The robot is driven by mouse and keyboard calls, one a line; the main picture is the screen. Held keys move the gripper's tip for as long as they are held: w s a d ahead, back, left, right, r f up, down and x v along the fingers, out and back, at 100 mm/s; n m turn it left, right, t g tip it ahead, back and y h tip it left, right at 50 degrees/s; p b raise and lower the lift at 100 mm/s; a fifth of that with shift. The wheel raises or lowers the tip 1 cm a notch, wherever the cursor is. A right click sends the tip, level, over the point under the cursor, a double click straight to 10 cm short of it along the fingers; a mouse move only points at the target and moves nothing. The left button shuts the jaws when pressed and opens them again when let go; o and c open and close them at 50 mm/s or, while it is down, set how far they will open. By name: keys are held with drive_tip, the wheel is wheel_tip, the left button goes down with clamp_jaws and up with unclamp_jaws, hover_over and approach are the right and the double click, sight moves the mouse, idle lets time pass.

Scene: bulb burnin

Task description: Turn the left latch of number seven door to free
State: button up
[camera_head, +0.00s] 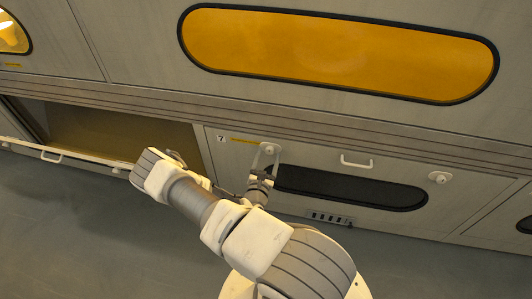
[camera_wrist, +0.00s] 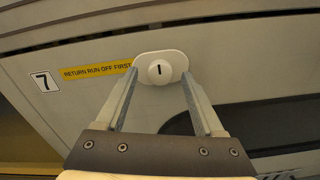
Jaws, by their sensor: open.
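The number seven door (camera_head: 325,165) is a pale panel marked with a "7" label, which also shows in the wrist view (camera_wrist: 44,81). Its left latch (camera_head: 269,148) is a white round knob on an oval plate. In the wrist view the latch (camera_wrist: 160,71) shows a dark, near-vertical mark. My gripper (camera_head: 266,155) is open, and in the wrist view its fingers (camera_wrist: 161,80) reach up on either side of the knob. I cannot tell whether they touch it. The right latch (camera_head: 439,177) is a similar white knob.
A white handle (camera_head: 356,162) and a dark oval window (camera_head: 345,187) are on the door. A yellow "RETURN RUN OFF FIRST" label (camera_wrist: 97,72) lies left of the latch. An open compartment (camera_head: 120,130) is at left. An amber window (camera_head: 340,55) is above. Grey floor (camera_head: 80,220) lies clear below.

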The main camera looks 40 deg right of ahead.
drive_tip(key=shift+w+d, duration=0.15)
drive_tip(key=shift+d, duration=0.05)
clamp_jaws()
idle(0.4)
idle(1.1)
